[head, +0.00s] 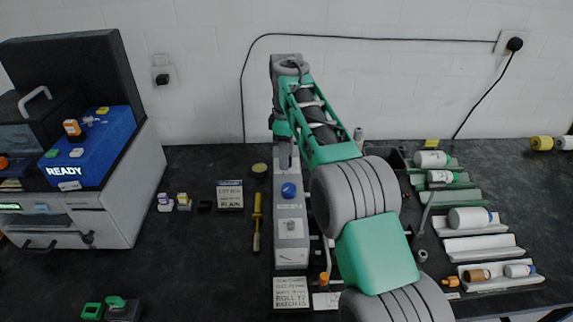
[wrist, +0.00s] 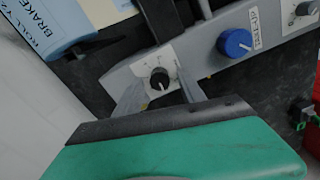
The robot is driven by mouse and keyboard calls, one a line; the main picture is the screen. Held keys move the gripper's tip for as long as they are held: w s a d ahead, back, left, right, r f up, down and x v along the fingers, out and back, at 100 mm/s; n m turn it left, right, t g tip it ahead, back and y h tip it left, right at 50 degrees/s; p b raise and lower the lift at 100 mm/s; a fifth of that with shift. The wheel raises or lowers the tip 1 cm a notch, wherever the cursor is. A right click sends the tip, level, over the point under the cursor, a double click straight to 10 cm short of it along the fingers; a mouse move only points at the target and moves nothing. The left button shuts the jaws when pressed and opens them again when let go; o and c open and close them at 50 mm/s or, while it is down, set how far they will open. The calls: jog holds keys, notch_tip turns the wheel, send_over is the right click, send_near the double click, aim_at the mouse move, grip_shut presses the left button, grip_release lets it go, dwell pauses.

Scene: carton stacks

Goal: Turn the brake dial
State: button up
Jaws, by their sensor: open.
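A long grey control box (head: 291,250) carries a row of knobs. In the wrist view a black dial with a white pointer line (wrist: 160,79) sits on a pale plate. My gripper (wrist: 159,86) is open, its fingers on either side of this black dial; I cannot tell whether they touch it. Another dial (wrist: 304,8), at the upper right edge, has a plate reading BRAKE and is partly cut off; my gripper is away from it. In the head view my gripper (head: 285,155) points down at the far end of the box, hiding the black dial there.
A blue knob (wrist: 234,42) stands between the two dials; it also shows in the head view (head: 288,190).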

jog(key=shift+f, duration=0.1)
jog(key=shift+c, duration=0.6)
grip_shut()
